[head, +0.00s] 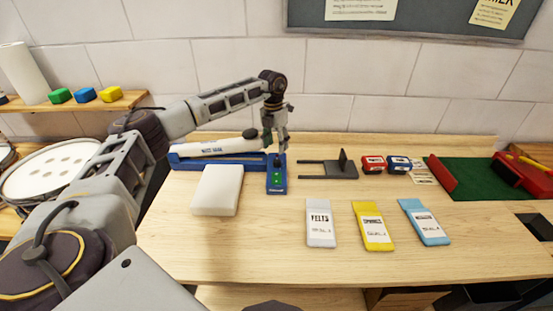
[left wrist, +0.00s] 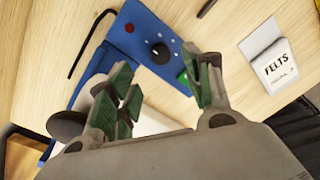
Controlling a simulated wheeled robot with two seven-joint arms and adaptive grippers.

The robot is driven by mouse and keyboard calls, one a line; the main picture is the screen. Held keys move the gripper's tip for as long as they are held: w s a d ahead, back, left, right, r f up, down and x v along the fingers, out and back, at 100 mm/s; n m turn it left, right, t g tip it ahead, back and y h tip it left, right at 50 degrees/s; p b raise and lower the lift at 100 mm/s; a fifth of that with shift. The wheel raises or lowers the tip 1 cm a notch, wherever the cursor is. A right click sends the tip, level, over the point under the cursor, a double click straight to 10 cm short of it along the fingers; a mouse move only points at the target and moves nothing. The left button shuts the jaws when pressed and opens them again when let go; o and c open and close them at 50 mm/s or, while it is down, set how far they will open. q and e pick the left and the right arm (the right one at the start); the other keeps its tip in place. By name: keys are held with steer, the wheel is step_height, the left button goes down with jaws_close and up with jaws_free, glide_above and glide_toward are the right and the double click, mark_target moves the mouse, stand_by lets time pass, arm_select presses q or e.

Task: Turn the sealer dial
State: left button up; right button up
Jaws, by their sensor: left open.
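The sealer (head: 215,160) is a blue device with a long white arm, lying at the back left of the bench. Its blue control panel (head: 277,188) carries a green patch. In the left wrist view the black round dial (left wrist: 160,53) with a white mark sits on the blue panel, between a red button (left wrist: 129,28) and the green patch (left wrist: 184,79). My left gripper (head: 276,150) is open and empty above the back end of the panel, pointing down. In the left wrist view its green-padded fingers (left wrist: 168,82) are spread, apart from the dial. My right gripper is not in view.
A white block (head: 217,190) lies in front of the sealer. White (head: 320,228), yellow (head: 373,230) and blue (head: 425,225) packets lie at centre right. A dark forked stand (head: 335,170) is right of the panel. The bench front is clear.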

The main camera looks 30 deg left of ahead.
mark_target(277, 161)
arm_select(q)
steer(key=f, duration=0.5)
steer(key=shift+d+f, duration=0.2)
steer(key=shift+f, duration=0.85)
steer(key=shift+c, duration=0.3)
steer(key=c, duration=1)
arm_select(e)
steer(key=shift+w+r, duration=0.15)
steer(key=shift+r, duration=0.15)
